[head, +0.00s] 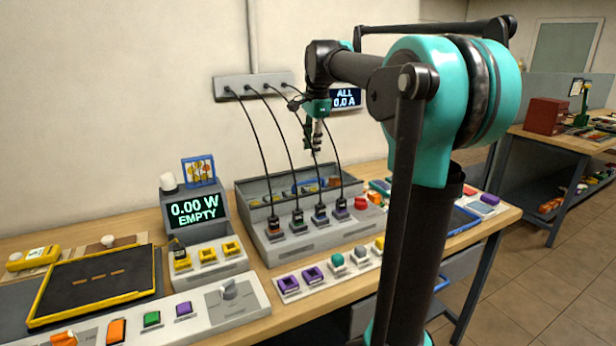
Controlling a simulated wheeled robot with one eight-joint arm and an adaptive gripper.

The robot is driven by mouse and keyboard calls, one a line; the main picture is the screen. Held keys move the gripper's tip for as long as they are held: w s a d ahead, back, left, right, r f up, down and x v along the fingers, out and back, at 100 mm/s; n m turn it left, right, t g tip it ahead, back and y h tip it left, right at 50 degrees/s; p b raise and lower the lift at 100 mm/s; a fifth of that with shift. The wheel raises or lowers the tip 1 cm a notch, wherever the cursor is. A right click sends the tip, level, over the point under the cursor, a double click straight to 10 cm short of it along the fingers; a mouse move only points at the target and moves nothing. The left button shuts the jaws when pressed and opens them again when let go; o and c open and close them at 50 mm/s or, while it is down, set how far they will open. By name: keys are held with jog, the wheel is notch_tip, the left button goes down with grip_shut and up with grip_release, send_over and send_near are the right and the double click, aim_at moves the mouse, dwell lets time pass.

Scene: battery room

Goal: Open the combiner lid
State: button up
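A grey box (300,236) that looks like the combiner stands mid-bench, with several black cables plugged into its sloped front. Behind the plugs is a grey tray-like part (262,187) with small coloured items inside. I cannot make out for certain which part is the lid. My gripper (313,150) hangs pointing down above the back of this box, among the cables, apart from the box. Its fingers are small and dark, and I cannot tell whether they are open. I see nothing held in it. My arm hides part of the bench on the right.
The cables rise to a grey wall strip (258,84) and surround my gripper. A display (345,98) reads "ALL 0.0 A". Left stand a "0.00 W EMPTY" meter (197,210), a yellow-rimmed black tray (95,283) and a switch panel (200,312).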

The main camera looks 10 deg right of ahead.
aim_at(308, 182)
jog(key=f, duration=0.3)
jog(key=w+f, duration=0.1)
jog(key=f, duration=0.3)
jog(key=w+f, duration=0.1)
jog(key=f, duration=0.3)
jog(key=shift+a+f, duration=0.15)
jog(key=shift+a, duration=0.15)
grip_shut()
